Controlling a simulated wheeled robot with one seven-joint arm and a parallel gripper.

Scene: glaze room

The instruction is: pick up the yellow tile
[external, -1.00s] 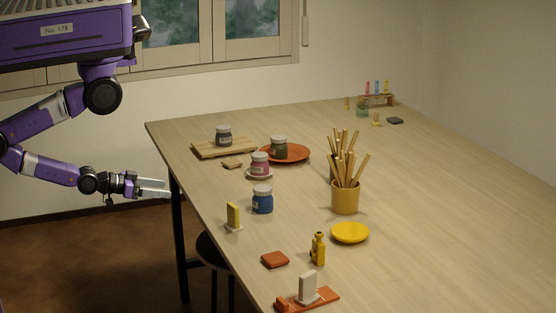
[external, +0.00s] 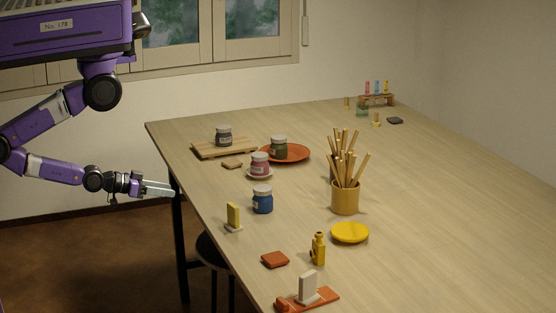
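The yellow tile (external: 233,214) stands upright in a small pale holder (external: 234,228) near the left edge of the table. My gripper (external: 172,190) is level, off the table's left edge, and points right. It is to the left of the yellow tile, clearly apart from it and touching nothing that I can see. Its fingers overlap from this side, so any gap between them is hidden.
A blue-labelled jar (external: 262,200) stands behind and right of the tile. A red-brown tile (external: 275,260), a yellow bottle (external: 318,248) and a white tile on an orange base (external: 308,288) are nearer the front. The table's right side (external: 460,220) is clear.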

